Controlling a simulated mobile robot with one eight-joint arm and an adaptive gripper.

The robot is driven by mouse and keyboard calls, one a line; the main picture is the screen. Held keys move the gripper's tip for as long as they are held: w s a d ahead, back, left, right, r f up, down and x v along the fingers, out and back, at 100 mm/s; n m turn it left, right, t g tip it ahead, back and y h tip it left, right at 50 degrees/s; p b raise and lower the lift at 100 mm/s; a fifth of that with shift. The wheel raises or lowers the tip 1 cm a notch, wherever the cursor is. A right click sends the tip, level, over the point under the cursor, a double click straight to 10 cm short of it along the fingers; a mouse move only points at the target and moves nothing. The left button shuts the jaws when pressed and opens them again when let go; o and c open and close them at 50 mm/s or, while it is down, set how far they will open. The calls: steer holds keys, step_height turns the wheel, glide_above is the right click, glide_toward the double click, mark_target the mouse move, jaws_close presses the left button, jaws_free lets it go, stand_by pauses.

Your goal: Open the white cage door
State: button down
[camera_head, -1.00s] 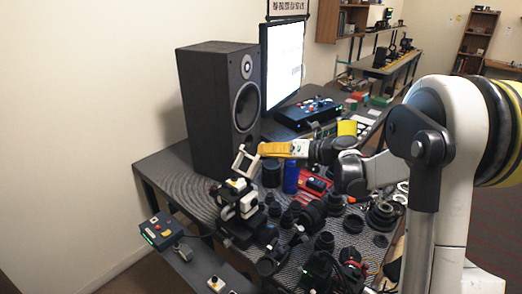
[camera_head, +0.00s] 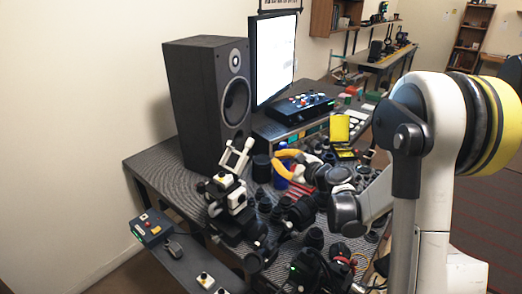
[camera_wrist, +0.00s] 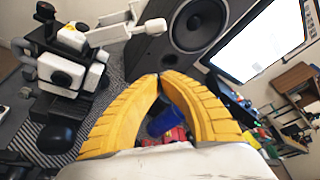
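The white cage door (camera_head: 240,155) is an open, frame-like piece raised above a black and white device (camera_head: 229,200) left of my gripper. In the wrist view, the door (camera_wrist: 125,28) shows as white bars at the top, left of the speaker, beyond my left finger. The device body (camera_wrist: 70,68) is at the left. My gripper (camera_head: 277,166) has yellow fingers and is to the right of the door, apart from it. In the wrist view, the fingertips (camera_wrist: 160,76) come together with nothing between them. The door's hinge is not clear.
A tall black speaker (camera_head: 207,105) and a monitor (camera_head: 277,58) stand behind. A blue bottle (camera_head: 281,172) is beside my gripper. Several dark lens parts crowd the table to the right and front. A control box (camera_head: 151,227) is at the front left.

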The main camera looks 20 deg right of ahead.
mark_target(250, 143)
steer(key=b+x, duration=0.3)
steer(key=x, duration=0.7)
steer(key=s+a+r, duration=0.2)
steer(key=r, duration=0.1)
steer(key=shift+a, duration=0.15)
steer(key=shift+r, duration=0.1)
steer(key=r+n, duration=0.1)
steer(key=s+a+r+n+t, duration=0.1)
steer(key=a+r+n, duration=0.1)
steer(key=shift+s+a+r+t, duration=0.1)
steer(key=shift+s+a+t, duration=0.1)
steer(key=shift+s+t, duration=0.15)
steer(key=shift+s+a+r+h, duration=0.15)
steer(key=shift+s+r+h, duration=0.05)
steer(key=shift+h, duration=0.1)
